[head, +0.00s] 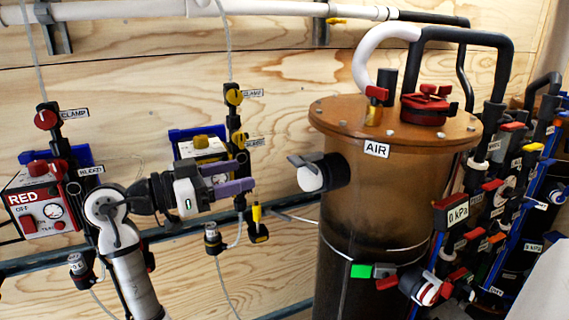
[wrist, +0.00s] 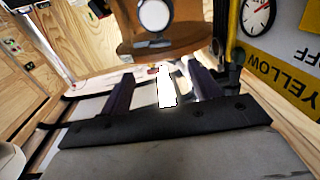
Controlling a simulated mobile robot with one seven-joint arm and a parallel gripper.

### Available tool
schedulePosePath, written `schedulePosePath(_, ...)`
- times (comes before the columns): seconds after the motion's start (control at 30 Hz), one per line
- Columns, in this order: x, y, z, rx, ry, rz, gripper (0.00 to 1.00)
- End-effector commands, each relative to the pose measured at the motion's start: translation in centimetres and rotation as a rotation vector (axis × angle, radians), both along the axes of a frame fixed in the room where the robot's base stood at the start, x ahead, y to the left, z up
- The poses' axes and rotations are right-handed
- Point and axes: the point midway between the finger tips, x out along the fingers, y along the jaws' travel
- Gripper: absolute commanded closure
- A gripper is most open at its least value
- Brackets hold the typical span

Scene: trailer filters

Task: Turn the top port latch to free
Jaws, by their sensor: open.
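The brown tank (head: 375,225) labelled AIR has a side port high on its left face, with a white round face (head: 309,178) and a dark grey latch lever (head: 301,160) across its upper edge. I take this as the top port latch. In the wrist view the port's white disc (wrist: 154,14) and its grey lever (wrist: 153,44) show at the top, ahead of the fingers. My gripper (head: 252,176) has purple fingers, open and empty, left of the port and apart from it. The purple fingers also show in the wrist view (wrist: 160,72).
A red cap (head: 430,106) and red-handled valve (head: 376,94) sit on the lid. A lower port (head: 425,290) and a valve panel stand right of the tank.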

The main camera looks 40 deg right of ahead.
Motion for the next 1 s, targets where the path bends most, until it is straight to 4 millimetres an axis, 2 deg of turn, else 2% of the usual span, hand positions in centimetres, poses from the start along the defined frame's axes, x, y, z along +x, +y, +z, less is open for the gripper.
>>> schedulePosePath(0.3,-1.2,-6.8,0.3,0.0,0.003,-0.003,0.38)
schedulePosePath(0.5,-1.6,-9.8,0.2,0.0,0.004,-0.001,0.38)
schedulePosePath(0.7,-1.7,-10.9,0.0,0.0,0.002,0.001,0.38)
schedulePosePath(0.97,-1.7,-11.0,0.0,-0.001,0.002,0.001,0.38)
schedulePosePath(1.0,-1.7,-11.0,0.0,-0.001,0.002,0.001,0.43)
